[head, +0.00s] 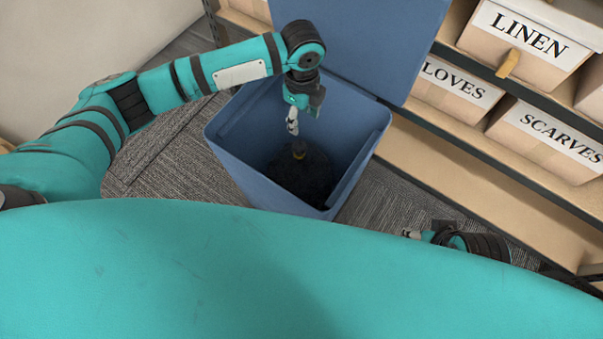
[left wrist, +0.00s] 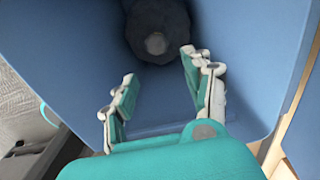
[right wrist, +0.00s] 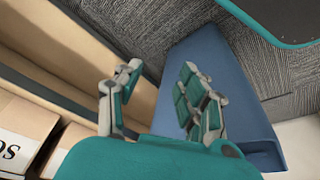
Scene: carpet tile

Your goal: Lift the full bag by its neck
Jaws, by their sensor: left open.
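The full bag (head: 301,178) is dark and sits low inside an open blue bin (head: 230,156).
The bin's blue lid (head: 372,40) stands raised at the back. A shelf (head: 470,160) at the right holds boxes, among them the LINEN box (head: 520,45) and the SCARVES box (head: 545,140). Carpet (head: 165,160) is clear left of the bin.

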